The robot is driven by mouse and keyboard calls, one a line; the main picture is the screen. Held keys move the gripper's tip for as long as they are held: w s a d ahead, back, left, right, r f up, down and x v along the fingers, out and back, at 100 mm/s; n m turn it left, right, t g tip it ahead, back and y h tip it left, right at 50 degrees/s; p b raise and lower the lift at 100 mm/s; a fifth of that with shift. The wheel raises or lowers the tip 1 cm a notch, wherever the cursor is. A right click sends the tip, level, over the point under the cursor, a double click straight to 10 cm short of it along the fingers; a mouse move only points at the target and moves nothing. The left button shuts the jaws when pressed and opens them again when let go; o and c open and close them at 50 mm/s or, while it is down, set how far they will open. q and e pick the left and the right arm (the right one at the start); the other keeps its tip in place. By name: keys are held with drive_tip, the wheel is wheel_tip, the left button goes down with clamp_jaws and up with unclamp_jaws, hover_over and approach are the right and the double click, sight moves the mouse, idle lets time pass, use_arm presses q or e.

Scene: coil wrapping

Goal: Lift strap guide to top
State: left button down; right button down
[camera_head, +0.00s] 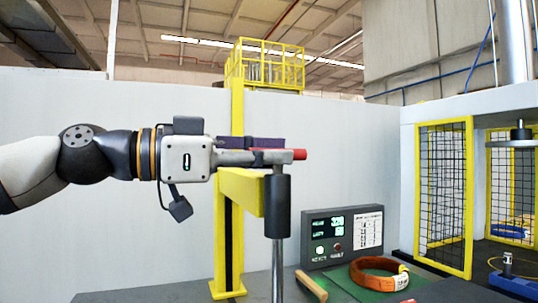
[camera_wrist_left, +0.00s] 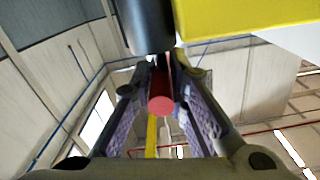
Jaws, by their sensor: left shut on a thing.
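The strap guide appears to be the yellow arm (camera_head: 240,190) on a yellow post (camera_head: 229,245), with a black cylinder (camera_head: 277,205) on a metal rod (camera_head: 278,265) at its end. A red handle (camera_head: 300,154) shows just above the cylinder. My left gripper (camera_head: 284,156) reaches in level from the left, shut on the red handle. In the left wrist view the handle's round red end (camera_wrist_left: 160,105) sits between the purple-padded fingers, with the black cylinder (camera_wrist_left: 145,25) and yellow arm (camera_wrist_left: 240,15) close by. My right gripper is not in view.
An orange coil (camera_head: 378,274) lies on a green mat (camera_head: 345,284) at the lower right. A control box (camera_head: 342,236) stands behind it, and a wooden handle (camera_head: 311,286) lies at the mat's left. A yellow mesh guard (camera_head: 444,200) stands farther right.

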use_arm(q)
drive_tip(key=shift+r, duration=0.15)
